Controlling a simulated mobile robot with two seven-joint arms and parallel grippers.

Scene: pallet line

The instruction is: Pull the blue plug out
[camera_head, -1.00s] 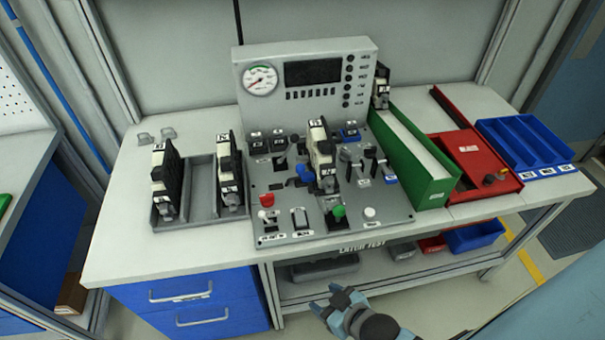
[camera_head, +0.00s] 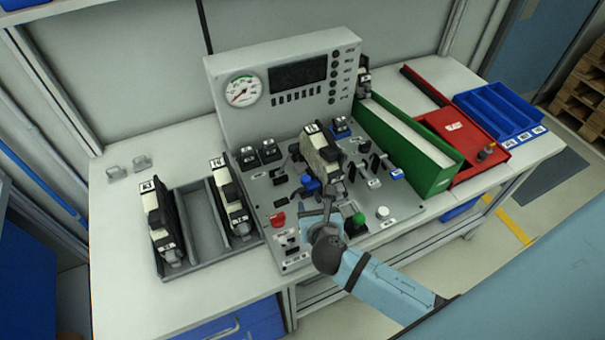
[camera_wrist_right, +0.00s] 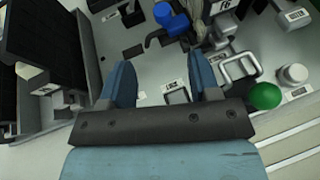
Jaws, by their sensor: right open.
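My right gripper (camera_head: 322,208) is over the front of the panel, just in front of the plug. In the wrist view its two blue fingers (camera_wrist_right: 160,75) are apart with nothing between them, and the plug lies beyond their tips. My left gripper is not in view.
A green knob (camera_head: 358,219) and a white knob (camera_head: 383,212) stand right of my gripper, a red knob (camera_head: 278,219) left. A grey tray (camera_head: 208,222) with black and white modules lies at the left. A green bin (camera_head: 437,176) stands at the right.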

